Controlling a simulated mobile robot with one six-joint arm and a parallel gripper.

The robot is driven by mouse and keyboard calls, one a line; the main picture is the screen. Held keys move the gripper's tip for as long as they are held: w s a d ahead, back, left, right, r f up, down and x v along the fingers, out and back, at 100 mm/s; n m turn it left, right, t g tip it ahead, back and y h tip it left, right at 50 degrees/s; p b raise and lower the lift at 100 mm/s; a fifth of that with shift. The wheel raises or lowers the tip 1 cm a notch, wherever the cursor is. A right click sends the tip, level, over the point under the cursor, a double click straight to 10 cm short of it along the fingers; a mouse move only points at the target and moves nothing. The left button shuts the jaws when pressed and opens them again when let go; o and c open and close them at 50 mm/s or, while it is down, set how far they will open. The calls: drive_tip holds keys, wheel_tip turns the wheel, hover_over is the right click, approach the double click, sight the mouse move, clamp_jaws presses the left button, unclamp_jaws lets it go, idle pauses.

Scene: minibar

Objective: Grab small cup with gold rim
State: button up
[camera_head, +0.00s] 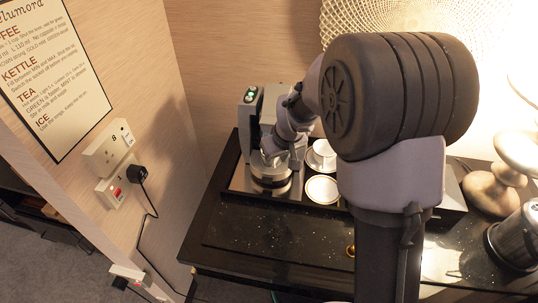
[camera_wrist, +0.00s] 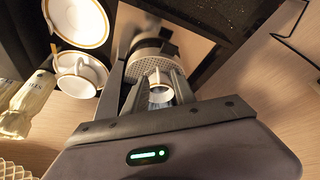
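A small white cup with a gold rim (camera_wrist: 160,95) shows between my fingers in the wrist view, by a round perforated metal drip tray (camera_wrist: 150,66). My gripper (camera_wrist: 158,82) appears open, with a finger on each side of the cup; I cannot tell whether either finger touches it. In the head view my gripper (camera_head: 275,158) is low over the drip tray (camera_head: 270,184), in front of the coffee machine (camera_head: 250,112). The small cup is hidden there by my arm.
Another white cup (camera_wrist: 82,72) with gold trim stands on a saucer beside my gripper; it also shows in the head view (camera_head: 322,148). An empty gold-rimmed saucer (camera_head: 321,190) lies in front of it. Glossy black counter (camera_head: 260,232) is clear in front.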

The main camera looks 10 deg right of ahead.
drive_tip(key=x, duration=0.3)
drive_tip(key=b+x, duration=0.1)
drive_tip(key=x, duration=0.2)
drive_tip(key=shift+w+d+r, duration=0.1)
drive_tip(key=shift+w+d, duration=0.15)
drive_tip(key=shift+s+r, duration=0.1)
clamp_jaws()
idle(0.9)
